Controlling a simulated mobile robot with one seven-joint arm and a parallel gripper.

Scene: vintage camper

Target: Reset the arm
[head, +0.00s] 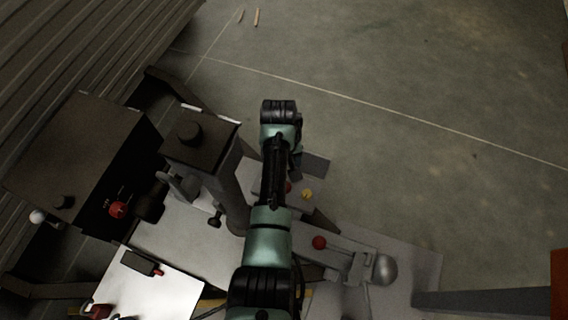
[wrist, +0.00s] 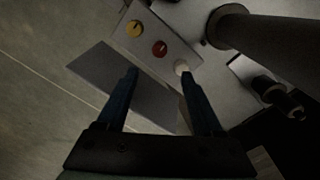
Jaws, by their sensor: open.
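My arm reaches away from my body through the middle of the head view, over a machine with knobs. My gripper (wrist: 160,78) shows in the wrist view with two dark blue fingers spread apart and nothing between them. Ahead of the fingertips is a pale control panel (wrist: 155,22) with a yellow knob (wrist: 135,28), a red knob (wrist: 159,48) and a white knob (wrist: 181,67). A flat grey plate (wrist: 100,75) lies beside the panel, partly behind the left finger. In the head view the fingers are hidden by the arm.
A thick grey column (head: 224,190) stands just left of my arm. A dark box (head: 80,160) with a red knob (head: 118,209) is further left. A metal ball (head: 385,268) and red-tipped lever (head: 320,242) sit right of the arm.

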